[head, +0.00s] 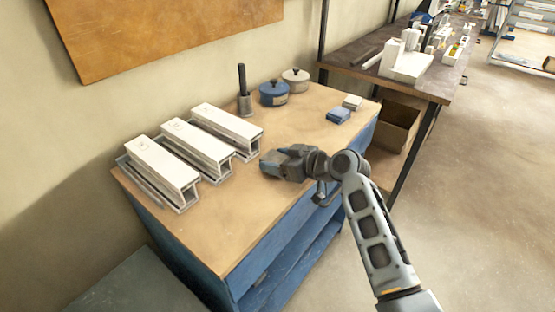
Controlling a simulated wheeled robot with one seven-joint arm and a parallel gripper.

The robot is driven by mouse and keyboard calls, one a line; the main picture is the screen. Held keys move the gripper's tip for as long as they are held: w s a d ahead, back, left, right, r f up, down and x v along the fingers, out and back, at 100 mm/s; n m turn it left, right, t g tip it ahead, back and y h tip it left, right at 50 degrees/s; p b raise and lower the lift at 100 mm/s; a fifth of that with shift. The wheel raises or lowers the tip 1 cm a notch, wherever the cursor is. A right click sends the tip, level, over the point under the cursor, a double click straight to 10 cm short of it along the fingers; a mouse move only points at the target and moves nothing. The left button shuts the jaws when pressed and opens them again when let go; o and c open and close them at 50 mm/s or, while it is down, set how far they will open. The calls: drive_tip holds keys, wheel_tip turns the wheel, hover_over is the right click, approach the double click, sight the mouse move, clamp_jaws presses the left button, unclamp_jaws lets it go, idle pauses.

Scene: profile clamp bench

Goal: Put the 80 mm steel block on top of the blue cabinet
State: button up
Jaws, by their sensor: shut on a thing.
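The bench (232,238) has a wooden top and a blue body with open shelves. A low grey-blue cabinet top (140,285) shows at the lower left, below the bench top; it looks bare. I cannot tell for certain which of these is the blue cabinet.
Three white profiles (160,162) (197,144) (227,127) lie in grey channels on the bench. The bench's front left is clear.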

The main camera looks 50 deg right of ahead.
drive_tip(key=shift+f, duration=0.1)
drive_tip(key=o, duration=1.4)
drive_tip(key=shift+o, duration=0.2)
